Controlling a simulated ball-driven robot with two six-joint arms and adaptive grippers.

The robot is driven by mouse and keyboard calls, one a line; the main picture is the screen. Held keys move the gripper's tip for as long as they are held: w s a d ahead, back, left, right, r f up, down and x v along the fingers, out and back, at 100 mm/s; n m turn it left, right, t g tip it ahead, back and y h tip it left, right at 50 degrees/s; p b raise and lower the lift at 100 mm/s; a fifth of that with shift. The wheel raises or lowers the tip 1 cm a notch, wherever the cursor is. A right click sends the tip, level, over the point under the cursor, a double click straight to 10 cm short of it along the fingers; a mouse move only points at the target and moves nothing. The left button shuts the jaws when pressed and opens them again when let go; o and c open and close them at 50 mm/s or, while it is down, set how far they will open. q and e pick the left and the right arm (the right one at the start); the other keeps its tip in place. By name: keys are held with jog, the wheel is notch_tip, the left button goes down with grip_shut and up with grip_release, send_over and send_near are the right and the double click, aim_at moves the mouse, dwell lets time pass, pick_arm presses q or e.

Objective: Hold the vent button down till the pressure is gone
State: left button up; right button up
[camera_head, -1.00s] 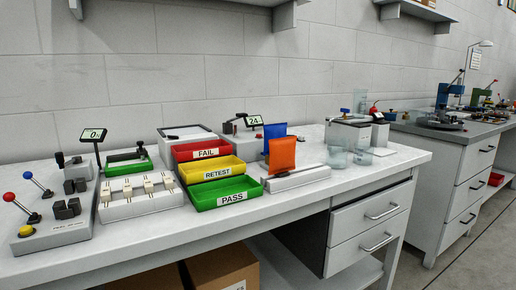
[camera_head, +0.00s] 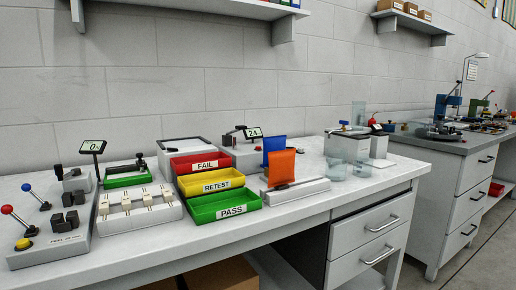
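No button is legibly marked as a vent button. A yellow button (camera_head: 24,244) sits on the grey fixture (camera_head: 60,248) with red and blue ball levers at the left of the bench. A small display (camera_head: 92,147) on a post behind it reads 0. Another display (camera_head: 253,133) reads 24 and belongs to a grey device (camera_head: 238,155) behind the coloured bins. That device is partly hidden, and I cannot tell whether it has a button. Neither of my grippers is in view.
Red FAIL (camera_head: 200,164), yellow RETEST (camera_head: 210,182) and green PASS (camera_head: 227,207) bins stand mid-bench. A white tray (camera_head: 140,209) of small parts lies left of them. Orange and blue pouches (camera_head: 280,164) stand upright to the right. The bench front edge is clear.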

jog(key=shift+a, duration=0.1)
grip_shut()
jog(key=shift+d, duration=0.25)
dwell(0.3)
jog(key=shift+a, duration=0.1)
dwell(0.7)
